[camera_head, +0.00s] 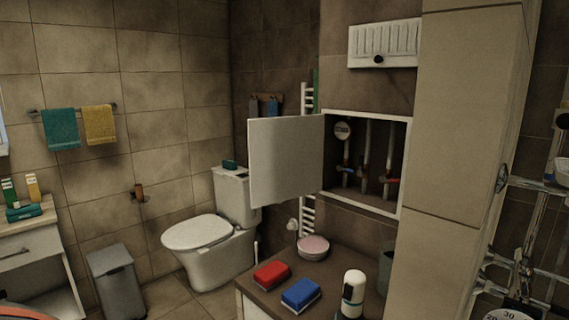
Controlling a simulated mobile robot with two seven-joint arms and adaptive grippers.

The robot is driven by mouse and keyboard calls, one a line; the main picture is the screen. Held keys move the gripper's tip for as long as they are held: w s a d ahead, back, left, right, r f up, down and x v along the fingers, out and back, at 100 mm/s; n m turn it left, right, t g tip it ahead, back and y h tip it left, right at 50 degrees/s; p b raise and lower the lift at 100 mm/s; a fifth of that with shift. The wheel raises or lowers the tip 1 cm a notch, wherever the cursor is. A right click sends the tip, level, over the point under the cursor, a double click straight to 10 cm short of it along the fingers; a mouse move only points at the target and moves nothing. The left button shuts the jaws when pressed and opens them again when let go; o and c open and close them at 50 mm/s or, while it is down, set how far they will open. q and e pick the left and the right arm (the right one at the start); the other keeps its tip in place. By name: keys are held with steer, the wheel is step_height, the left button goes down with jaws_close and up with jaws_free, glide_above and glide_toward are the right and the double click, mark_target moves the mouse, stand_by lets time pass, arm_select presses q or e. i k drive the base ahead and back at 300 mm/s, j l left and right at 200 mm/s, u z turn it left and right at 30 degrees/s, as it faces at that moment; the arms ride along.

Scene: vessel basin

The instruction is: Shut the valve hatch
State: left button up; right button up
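The valve hatch has a white door (285,160) that stands wide open, swung out to the left of a white-framed wall niche (407,165). Inside the niche I see pipes, a round meter (342,130), a valve with a blue handle (345,169) and one with a red handle (391,180). The door hangs by its right edge at the niche's left side, and its left edge is free. Neither of my grippers shows in the head view.
A counter (333,263) below the hatch bears a red sponge (272,274), a blue sponge (301,294), a pink-topped bowl (313,247) and a white bottle (353,293). A toilet (212,240) stands behind left. A tall cabinet (465,130) flanks the niche on the right.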

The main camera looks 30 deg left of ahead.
mark_target(286, 154)
steer(key=k+j, duration=0.1)
steer(key=j, duration=0.2)
steer(key=j+z, duration=0.1)
steer(key=j, duration=0.2)
steer(key=k+j, duration=0.15)
steer(key=j, duration=0.15)
steer(key=j+z, duration=0.15)
steer(key=j, duration=0.3)
steer(key=k+j+z, duration=0.2)
steer(key=j, duration=0.3)
steer(key=j+z, duration=0.25)
steer(key=j, duration=0.7)
steer(key=j+z, duration=0.3)
steer(key=j, duration=0.7)
steer(key=i+j+z, duration=0.1)
steer(key=j, duration=0.3)
steer(key=i+j+z, duration=0.1)
steer(key=j, duration=0.25)
steer(key=i+j, duration=0.1)
steer(key=j, duration=0.3)
steer(key=i+j+z, duration=0.15)
steer(key=j, duration=0.25)
steer(key=k+u, duration=0.4)
steer(key=k, duration=0.2)
